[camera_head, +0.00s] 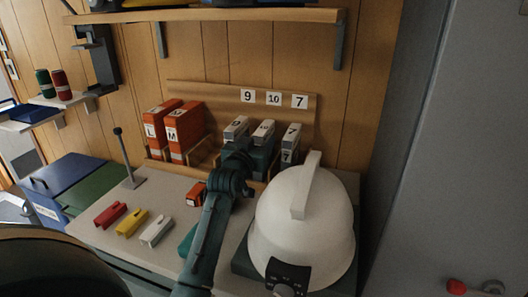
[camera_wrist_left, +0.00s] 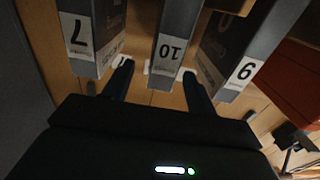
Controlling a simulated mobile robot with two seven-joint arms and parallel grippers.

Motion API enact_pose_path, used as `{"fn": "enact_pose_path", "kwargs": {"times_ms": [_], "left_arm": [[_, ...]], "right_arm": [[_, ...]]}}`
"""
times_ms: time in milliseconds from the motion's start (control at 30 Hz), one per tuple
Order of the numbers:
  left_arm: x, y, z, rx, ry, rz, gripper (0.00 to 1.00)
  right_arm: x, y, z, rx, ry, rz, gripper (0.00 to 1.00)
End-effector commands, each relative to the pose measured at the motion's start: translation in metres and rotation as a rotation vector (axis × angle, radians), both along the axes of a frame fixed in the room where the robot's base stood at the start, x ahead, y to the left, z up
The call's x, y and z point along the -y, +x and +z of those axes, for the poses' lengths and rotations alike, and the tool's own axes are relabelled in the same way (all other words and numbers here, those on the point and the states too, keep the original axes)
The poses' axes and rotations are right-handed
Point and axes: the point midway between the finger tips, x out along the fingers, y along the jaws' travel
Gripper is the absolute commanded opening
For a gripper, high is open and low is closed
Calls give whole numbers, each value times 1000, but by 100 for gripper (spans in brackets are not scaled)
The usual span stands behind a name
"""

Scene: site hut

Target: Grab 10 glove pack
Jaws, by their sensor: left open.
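The 10 glove pack (camera_head: 263,132) is a grey-topped box standing between a 9 pack (camera_head: 236,128) and a 7 pack (camera_head: 291,135). In the left wrist view, the 10 pack (camera_wrist_left: 175,35) is at the top middle, with the 7 pack (camera_wrist_left: 85,35) left and the 9 pack (camera_wrist_left: 240,55) right. My left gripper (camera_head: 243,165) is in front of the packs and hides their lower parts. In the wrist view, its open fingers (camera_wrist_left: 157,76) are on either side of the 10 pack's near end. Contact cannot be told. My right gripper is not in view.
Orange L and M boxes (camera_head: 175,130) stand left of the packs. A white helmet (camera_head: 302,220) stands close on the right. A small orange box (camera_head: 195,194) and red, yellow and white clips (camera_head: 130,222) lie on the counter (camera_head: 175,190). A wooden shelf (camera_head: 210,15) is above.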

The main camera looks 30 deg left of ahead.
Motion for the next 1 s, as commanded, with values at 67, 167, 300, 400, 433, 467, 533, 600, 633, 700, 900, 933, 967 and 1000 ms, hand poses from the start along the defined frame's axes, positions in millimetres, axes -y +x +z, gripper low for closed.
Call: {"fn": "enact_pose_path", "kwargs": {"times_ms": [67, 167, 300, 400, 433, 467, 533, 600, 633, 700, 900, 933, 967, 1000], "left_arm": [[-1, 4, 1, 0, 1, 0, 57], [-3, 11, 1, 0, 1, 0, 57], [-8, 30, 4, -1, -1, 0, 57], [-11, 43, 3, -1, -1, 0, 57], [-12, 46, 3, -1, -1, 0, 57], [-13, 48, 3, -1, -1, 0, 57], [-14, 53, 2, -1, -1, 0, 57], [-14, 55, 3, 0, 0, 1, 57], [-14, 55, 3, 0, 0, 1, 57], [-14, 55, 3, 0, 0, 1, 57], [-14, 55, 2, 0, 0, 1, 50], [-14, 55, 2, 0, 0, 1, 47], [-14, 55, 2, 0, 0, 1, 45], [-14, 55, 2, 0, 0, 1, 42]], "right_arm": [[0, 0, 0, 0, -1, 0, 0], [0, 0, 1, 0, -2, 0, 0], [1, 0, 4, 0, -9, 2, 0], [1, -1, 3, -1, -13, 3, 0], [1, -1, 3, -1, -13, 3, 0], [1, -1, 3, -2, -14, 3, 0], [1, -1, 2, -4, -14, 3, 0], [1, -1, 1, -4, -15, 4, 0], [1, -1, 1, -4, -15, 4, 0], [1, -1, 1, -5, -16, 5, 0], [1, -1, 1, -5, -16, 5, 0], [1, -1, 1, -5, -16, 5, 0], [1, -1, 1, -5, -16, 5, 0], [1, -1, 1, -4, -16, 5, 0]]}}
